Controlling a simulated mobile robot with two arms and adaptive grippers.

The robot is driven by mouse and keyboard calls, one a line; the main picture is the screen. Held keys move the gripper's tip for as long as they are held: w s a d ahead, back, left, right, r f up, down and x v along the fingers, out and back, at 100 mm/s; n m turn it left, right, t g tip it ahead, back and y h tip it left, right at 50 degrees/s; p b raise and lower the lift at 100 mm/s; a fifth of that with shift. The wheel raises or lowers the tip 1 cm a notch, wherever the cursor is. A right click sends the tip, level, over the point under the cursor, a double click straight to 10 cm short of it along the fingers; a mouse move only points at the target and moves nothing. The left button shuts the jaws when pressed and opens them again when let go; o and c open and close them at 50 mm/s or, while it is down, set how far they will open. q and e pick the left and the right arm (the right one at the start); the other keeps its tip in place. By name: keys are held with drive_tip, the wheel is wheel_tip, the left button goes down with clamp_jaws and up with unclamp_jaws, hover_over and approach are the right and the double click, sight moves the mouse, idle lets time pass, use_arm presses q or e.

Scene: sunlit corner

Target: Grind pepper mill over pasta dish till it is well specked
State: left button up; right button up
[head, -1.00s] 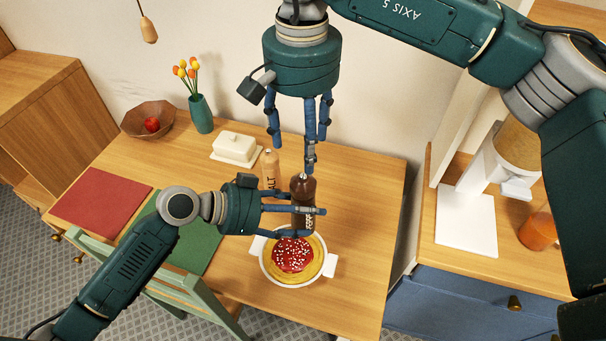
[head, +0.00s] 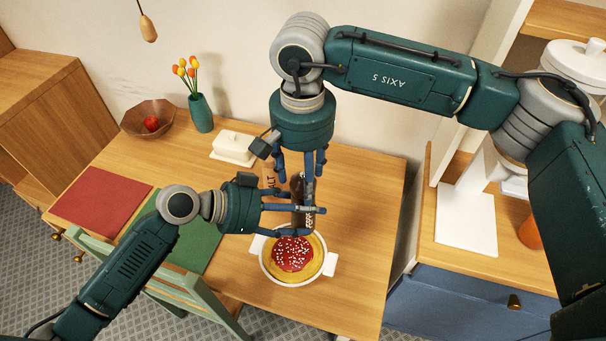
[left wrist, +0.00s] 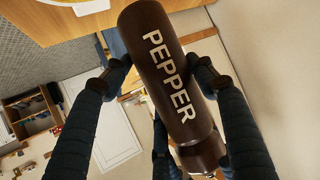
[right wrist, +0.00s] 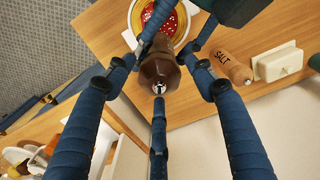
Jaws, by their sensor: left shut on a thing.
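The dish is a white bowl of yellow pasta with red sauce and white specks. I cannot make out dark specks.
A vase of tulips (head: 201,113) and a bowl with a red fruit (head: 148,118) are at the back left. The table's right side is clear.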

drive_tip(key=c, duration=0.8)
drive_tip(key=shift+m, duration=0.4)
